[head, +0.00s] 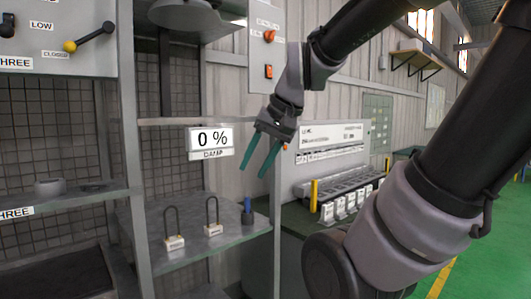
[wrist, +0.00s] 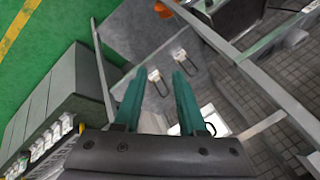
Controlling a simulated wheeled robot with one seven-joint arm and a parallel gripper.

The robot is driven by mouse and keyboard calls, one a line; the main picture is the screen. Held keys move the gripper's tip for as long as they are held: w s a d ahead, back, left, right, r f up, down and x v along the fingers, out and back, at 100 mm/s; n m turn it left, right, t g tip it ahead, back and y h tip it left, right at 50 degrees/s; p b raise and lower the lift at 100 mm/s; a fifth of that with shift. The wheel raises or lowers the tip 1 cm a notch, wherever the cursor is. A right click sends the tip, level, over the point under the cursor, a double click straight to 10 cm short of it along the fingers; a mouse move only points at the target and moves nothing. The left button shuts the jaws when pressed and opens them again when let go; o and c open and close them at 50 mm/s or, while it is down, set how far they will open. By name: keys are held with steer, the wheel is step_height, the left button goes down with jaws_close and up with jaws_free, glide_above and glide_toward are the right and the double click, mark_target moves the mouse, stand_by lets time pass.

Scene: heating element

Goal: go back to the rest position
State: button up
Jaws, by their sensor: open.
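My gripper (head: 258,153) has two teal fingers and hangs in the air in front of the shelving, pointing down. It is open with nothing between the fingers. In the wrist view the fingers of my gripper (wrist: 160,92) stand apart. My arm reaches in from the right in the head view.
A "0 %" display (head: 209,138) hangs at the shelf front, left of my gripper. A grey metal post (head: 277,235) stands below it. A lever (head: 90,38) with a yellow knob sits upper left.

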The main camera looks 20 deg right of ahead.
steer(key=shift+s+d+r+t+h, duration=0.2)
steer(key=shift+d+r+t+h, duration=0.4)
steer(key=shift+d+r+t, duration=0.5)
